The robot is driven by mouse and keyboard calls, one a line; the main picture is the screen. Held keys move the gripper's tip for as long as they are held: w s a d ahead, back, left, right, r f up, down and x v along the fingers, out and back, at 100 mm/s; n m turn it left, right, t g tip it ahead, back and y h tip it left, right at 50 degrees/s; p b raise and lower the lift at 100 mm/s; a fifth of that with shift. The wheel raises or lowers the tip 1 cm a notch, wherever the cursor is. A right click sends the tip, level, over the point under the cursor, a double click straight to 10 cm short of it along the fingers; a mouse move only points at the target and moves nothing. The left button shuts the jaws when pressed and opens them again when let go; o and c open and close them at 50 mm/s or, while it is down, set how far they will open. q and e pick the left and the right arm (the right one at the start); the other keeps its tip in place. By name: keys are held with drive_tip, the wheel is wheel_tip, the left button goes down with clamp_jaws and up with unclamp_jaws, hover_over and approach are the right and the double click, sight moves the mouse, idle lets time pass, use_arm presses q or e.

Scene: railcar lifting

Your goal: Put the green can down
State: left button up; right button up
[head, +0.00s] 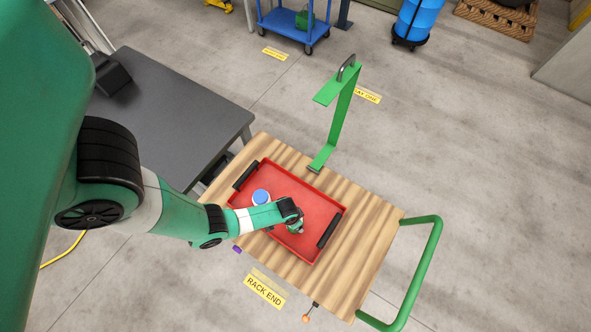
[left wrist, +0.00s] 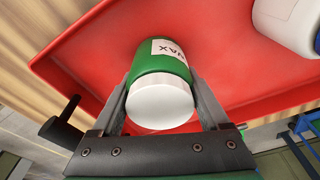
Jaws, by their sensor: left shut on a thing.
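The green can (left wrist: 160,62), with a white end and a label, is between the fingers of my left gripper (left wrist: 162,92) in the left wrist view. The gripper is shut on it. In the head view my left gripper (head: 295,224) is over the right part of the red tray (head: 319,206), and the arm and gripper hide most of the can. I cannot tell whether the can touches the tray floor. The tray also fills much of the left wrist view (left wrist: 90,52). My right gripper is not in view.
A white can with a blue top (head: 261,197) stands in the tray left of my gripper. The tray has dark handles (head: 329,231) and sits on a wooden-topped cart (head: 372,233). A green hooked stand (head: 342,112) rises behind it. A dark table (head: 178,108) is at left.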

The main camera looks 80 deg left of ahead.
use_arm(q)
drive_tip(key=shift+w, duration=0.1)
drive_tip(key=o, duration=1.3)
drive_tip(key=shift+f, duration=0.1)
drive_tip(key=shift+c, duration=0.2)
drive_tip(key=o, duration=0.3)
drive_tip(key=r+p, duration=0.3)
drive_tip(key=r, duration=0.1)
drive_tip(key=s+r+p, duration=0.1)
drive_tip(key=r+p, duration=0.7)
drive_tip(key=shift+s+d+r, duration=0.2)
drive_tip(key=shift+s+d, duration=0.15)
drive_tip(key=shift+f, duration=0.1)
drive_tip(key=shift+w, duration=0.1)
